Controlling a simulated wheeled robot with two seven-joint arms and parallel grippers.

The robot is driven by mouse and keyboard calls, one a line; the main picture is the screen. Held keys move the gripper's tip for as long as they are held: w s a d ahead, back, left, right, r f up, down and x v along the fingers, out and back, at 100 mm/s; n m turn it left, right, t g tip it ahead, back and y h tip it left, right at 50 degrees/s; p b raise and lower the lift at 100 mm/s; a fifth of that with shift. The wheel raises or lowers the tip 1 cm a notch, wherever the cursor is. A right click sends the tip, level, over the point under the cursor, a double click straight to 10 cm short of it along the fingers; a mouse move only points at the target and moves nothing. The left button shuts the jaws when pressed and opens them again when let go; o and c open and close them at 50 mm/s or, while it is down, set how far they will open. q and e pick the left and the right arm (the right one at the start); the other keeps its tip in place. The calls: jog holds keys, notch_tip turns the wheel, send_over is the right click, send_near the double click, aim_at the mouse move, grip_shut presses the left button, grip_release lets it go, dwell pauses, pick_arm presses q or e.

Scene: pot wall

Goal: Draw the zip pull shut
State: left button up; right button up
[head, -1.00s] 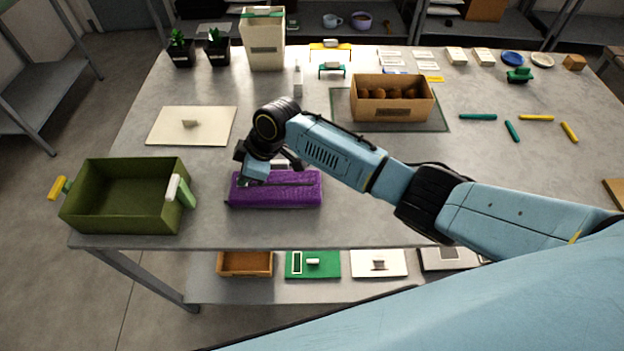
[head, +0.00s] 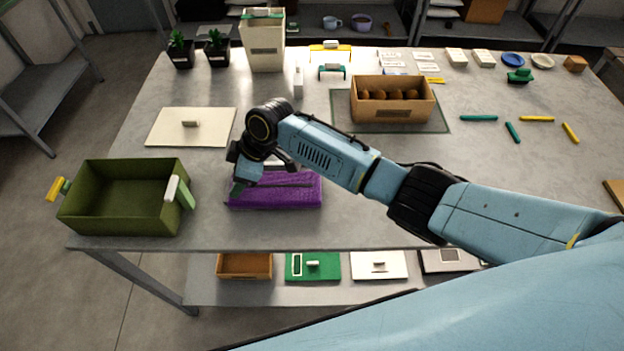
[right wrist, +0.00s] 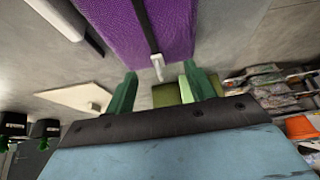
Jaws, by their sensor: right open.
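A purple pouch (head: 290,195) lies on the table in front of my arm, with a dark zip line along its top. In the right wrist view the pouch (right wrist: 118,22) fills the upper middle, and the black zip line (right wrist: 147,28) runs down to a small white zip pull (right wrist: 158,68) at the pouch's near edge. My right gripper (head: 238,190) is at the pouch's left end. In the wrist view its green fingers (right wrist: 160,88) are open, with the pull just ahead of the gap between them, not gripped. The pull is hidden in the head view. My left gripper is not in view.
A green bin (head: 78,213) with handles stands left of the pouch. A pale board with a knob (head: 165,127) lies behind it. A brown box of round items (head: 392,108) sits on a mat at back right. Bare table lies between pouch and front edge.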

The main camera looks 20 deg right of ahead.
dwell(0.5)
notch_tip(320, 180, up, 7)
jog(key=p, duration=0.7)
